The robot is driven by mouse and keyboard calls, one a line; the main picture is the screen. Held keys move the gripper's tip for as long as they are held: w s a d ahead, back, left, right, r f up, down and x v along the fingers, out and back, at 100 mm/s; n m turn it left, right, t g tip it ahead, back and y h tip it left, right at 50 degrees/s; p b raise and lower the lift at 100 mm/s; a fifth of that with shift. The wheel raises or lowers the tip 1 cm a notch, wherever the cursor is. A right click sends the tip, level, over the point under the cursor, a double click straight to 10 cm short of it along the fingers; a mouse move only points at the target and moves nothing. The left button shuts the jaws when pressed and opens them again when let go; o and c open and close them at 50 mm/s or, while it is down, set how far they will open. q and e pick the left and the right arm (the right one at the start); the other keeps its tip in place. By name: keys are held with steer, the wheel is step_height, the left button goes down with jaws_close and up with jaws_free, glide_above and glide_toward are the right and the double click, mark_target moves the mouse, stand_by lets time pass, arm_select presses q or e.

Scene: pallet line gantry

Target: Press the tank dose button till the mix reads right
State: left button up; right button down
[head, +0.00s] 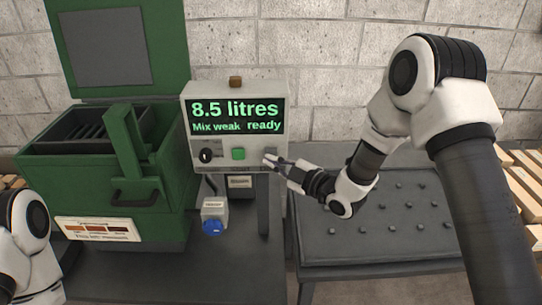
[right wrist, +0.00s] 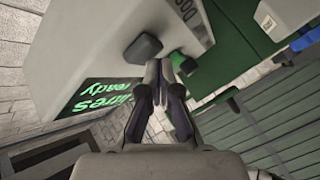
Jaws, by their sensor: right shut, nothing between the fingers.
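The grey control box (head: 235,125) has a display (head: 235,117) reading "8.5 litres" and "Mix weak ready" in green. Below it are a black knob (head: 206,155), a green button (head: 238,153) and a dark grey button (head: 270,154). My right gripper (head: 268,160) is shut and empty, its tips at the dark grey button. In the right wrist view the shut fingertips (right wrist: 165,68) lie between the dark button (right wrist: 142,48) and the green button (right wrist: 184,62), partly covering the green one. I cannot tell whether they touch. My left gripper is out of view.
A green tank (head: 100,155) with a raised lid and a coloured label strip stands left of the box. A small box with a blue part (head: 213,226) hangs below. A dark studded table (head: 375,240) lies under my right arm. A brick wall stands behind.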

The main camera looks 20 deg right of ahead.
steer(key=shift+w+d, duration=0.15)
steer(key=shift+w, duration=0.35)
stand_by(0.7)
steer(key=shift+s, duration=0.1)
steer(key=shift+s+a+b, duration=0.3)
steer(key=shift+s, duration=0.5)
steer(key=shift+s, duration=0.1)
steer(key=s, duration=0.2)
steer(key=s+a+b, duration=0.1)
steer(key=s, duration=0.1)
steer(key=shift+s+a, duration=0.15)
steer(key=shift+s, duration=0.15)
stand_by(0.4)
